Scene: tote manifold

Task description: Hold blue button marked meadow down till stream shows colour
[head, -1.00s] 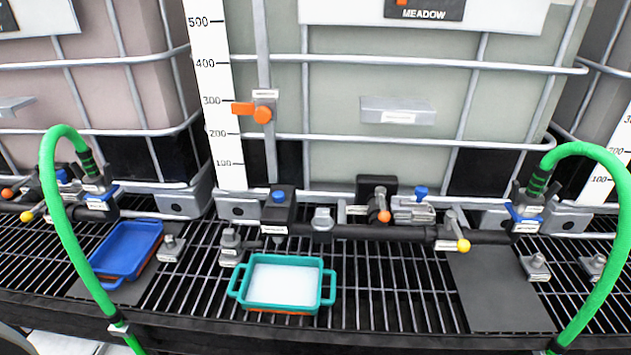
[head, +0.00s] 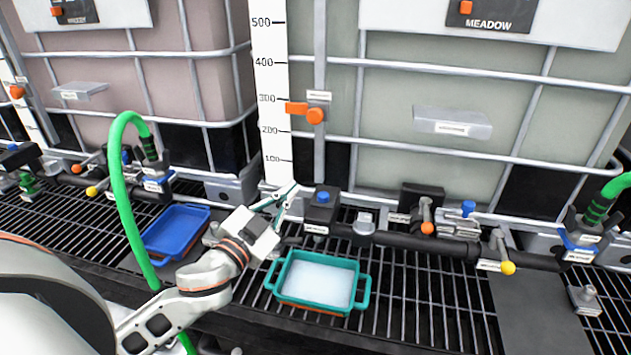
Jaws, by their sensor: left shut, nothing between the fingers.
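The blue button (head: 322,196) sits on top of a black box (head: 321,209) on the manifold pipe, below the tank marked MEADOW (head: 491,24). A teal tray (head: 319,282) with a pale white inside stands on the grating below and in front of the box. No coloured stream shows above it. My left gripper (head: 289,194) is shut and empty, just left of the button at about its height, and appears apart from it. My right gripper is not in view.
A green hose (head: 122,200) loops up left of my left arm. A blue tray (head: 176,231) lies behind the arm. The black pipe (head: 420,241) with orange and yellow valve handles runs right. An orange slider (head: 315,115) sits above the button.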

